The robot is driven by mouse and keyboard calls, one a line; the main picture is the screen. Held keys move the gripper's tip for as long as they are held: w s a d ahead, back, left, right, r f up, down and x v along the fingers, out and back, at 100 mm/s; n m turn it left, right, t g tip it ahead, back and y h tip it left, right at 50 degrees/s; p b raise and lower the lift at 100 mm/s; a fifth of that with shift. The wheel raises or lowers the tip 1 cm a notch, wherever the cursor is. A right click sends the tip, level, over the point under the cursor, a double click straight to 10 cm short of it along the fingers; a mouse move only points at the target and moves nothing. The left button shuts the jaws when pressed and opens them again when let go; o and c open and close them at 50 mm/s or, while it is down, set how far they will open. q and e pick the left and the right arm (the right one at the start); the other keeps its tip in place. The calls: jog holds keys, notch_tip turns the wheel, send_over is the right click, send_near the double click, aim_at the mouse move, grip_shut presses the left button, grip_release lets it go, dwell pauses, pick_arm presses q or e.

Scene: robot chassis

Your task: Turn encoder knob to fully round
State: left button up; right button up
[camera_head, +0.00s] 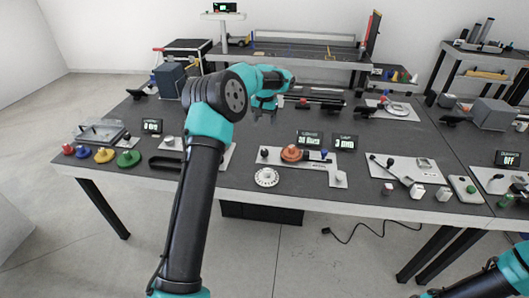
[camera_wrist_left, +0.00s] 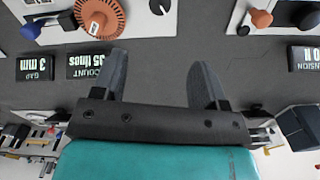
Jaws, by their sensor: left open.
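An orange-brown notched disc (camera_head: 291,153) with a raised hub lies on a light plate near the table's front middle; I take it for the encoder knob. It also shows at the top of the left wrist view (camera_wrist_left: 99,14), partly cut off. My left gripper (camera_head: 264,106) hangs over the table behind the disc, apart from it. In the left wrist view its two dark fingers (camera_wrist_left: 160,80) are spread with nothing between them. A display reading COUNT 35 (camera_head: 311,140) and a GAP 3 mm display (camera_head: 343,142) stand behind the disc. My right gripper is out of view.
A white dial with holes (camera_head: 267,177) lies in front of the disc. A plate with a lever (camera_head: 397,168) is farther right. Coloured knobs (camera_head: 104,155) stand at left. Bare table surrounds the displays.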

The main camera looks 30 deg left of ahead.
aim_at(264, 151)
pick_arm(q)
notch_tip(264, 151, down, 17)
jog(key=shift+f, duration=0.2)
dwell(0.7)
jog(key=c, duration=0.9)
jog(key=shift+c, duration=0.2)
jog(key=shift+m, duration=0.4)
jog(key=shift+m, duration=2.8)
